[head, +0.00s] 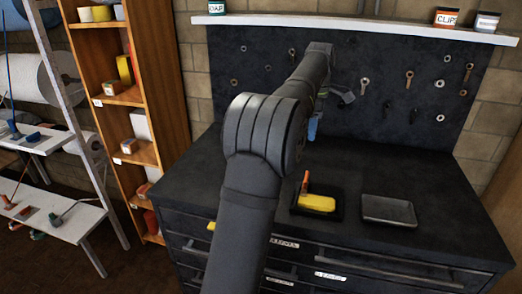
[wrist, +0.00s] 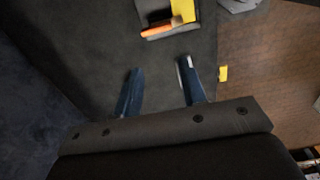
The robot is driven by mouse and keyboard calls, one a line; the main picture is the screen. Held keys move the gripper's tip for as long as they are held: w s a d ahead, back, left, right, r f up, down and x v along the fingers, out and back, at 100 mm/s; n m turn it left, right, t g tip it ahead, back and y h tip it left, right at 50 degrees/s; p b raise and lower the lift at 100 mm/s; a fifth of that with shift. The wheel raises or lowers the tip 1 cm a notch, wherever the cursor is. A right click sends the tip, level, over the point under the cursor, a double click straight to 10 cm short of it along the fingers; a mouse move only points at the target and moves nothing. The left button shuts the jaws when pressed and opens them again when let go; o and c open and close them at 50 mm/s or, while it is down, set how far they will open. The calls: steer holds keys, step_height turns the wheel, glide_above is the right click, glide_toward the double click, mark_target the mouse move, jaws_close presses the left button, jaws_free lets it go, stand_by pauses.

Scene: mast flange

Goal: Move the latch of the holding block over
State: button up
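A yellow block (head: 316,203) sits in a dark shallow tray on the black cabinet top; I take it for the holding block. A red-orange lever (head: 305,182) stands at its left end, probably the latch. In the wrist view the block (wrist: 183,10) is at the top edge, partly cut off, with the orange lever (wrist: 160,28) beside it. My gripper (wrist: 159,88) is open and empty, its two blue fingers well apart. In the head view my gripper (head: 313,126) is above the cabinet, behind the block, mostly hidden by my arm.
A grey tray (head: 388,211) lies to the right of the block. A dark pegboard (head: 420,90) with hanging tools stands behind the cabinet top. A small yellow piece (head: 211,226) shows at the cabinet's front left. The cabinet top (head: 430,185) is otherwise mostly clear.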

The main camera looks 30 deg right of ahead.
mark_target(307, 176)
steer(key=s+a+f+m+t+h, duration=0.3)
steer(key=s+a+m, duration=0.15)
steer(key=m, duration=1.35)
steer(key=x, duration=1.7)
steer(key=shift+w+d+r, duration=0.15)
steer(key=shift+w, duration=0.2)
steer(key=shift+c, duration=0.2)
jaws_close()
